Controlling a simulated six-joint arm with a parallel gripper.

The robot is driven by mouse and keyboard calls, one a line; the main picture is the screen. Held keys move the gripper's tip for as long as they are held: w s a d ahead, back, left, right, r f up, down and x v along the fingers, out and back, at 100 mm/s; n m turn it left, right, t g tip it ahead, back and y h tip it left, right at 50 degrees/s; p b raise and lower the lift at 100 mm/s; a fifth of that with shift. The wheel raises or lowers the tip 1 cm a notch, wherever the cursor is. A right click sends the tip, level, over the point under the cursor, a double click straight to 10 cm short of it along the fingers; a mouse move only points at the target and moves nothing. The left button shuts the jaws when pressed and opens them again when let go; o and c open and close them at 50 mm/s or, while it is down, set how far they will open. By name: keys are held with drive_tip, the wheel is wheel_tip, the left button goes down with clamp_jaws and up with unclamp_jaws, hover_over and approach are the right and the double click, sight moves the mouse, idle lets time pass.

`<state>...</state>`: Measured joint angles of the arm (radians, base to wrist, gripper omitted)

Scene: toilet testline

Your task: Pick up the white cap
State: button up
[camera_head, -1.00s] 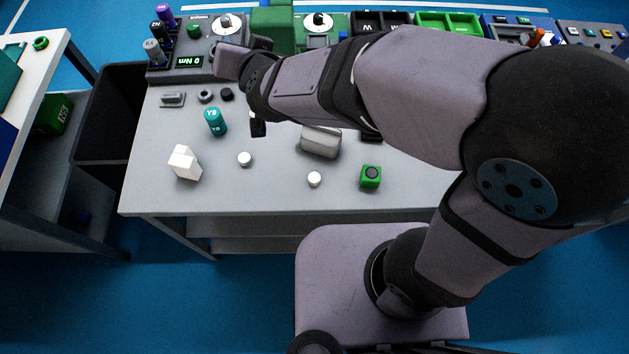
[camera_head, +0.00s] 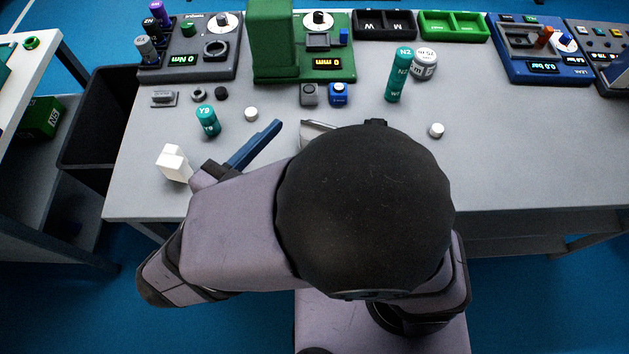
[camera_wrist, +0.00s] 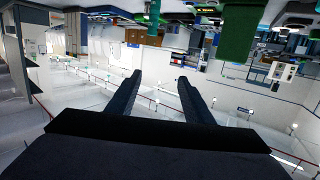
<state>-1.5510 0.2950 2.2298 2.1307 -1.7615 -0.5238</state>
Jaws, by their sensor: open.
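One small white cap (camera_head: 251,114) lies on the grey bench, just beyond the tip of my gripper (camera_head: 257,143) in the head view. A second white cap (camera_head: 437,130) lies farther right, clear of the arm. One long dark blue finger shows pointing to the upper right; the other is not clear there. In the wrist view my gripper (camera_wrist: 160,78) has its two fingers apart with nothing between them. No cap can be made out in the wrist view, which looks out across the room. My arm hides the front middle of the bench.
A teal Y9 bottle (camera_head: 207,121) and a white block (camera_head: 174,163) stand left of the gripper. A teal N2 bottle (camera_head: 398,75) and a grey-white jar (camera_head: 424,64) stand farther back. A partly hidden grey block (camera_head: 318,128) lies beside the arm. Test stations line the back.

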wheel_tip(320, 180, down, 23)
drive_tip(key=shift+w+r, duration=0.1)
drive_tip(key=shift+w, duration=0.05)
drive_tip(key=shift+d+p+x, duration=0.25)
drive_tip(key=shift+p+x, duration=1)
drive_tip(key=shift+x, duration=1.95)
drive_tip(key=shift+w+d+f, duration=0.15)
drive_tip(key=shift+d+f, duration=0.05)
drive_tip(key=shift+f, duration=0.05)
drive_tip(key=c, duration=1.1)
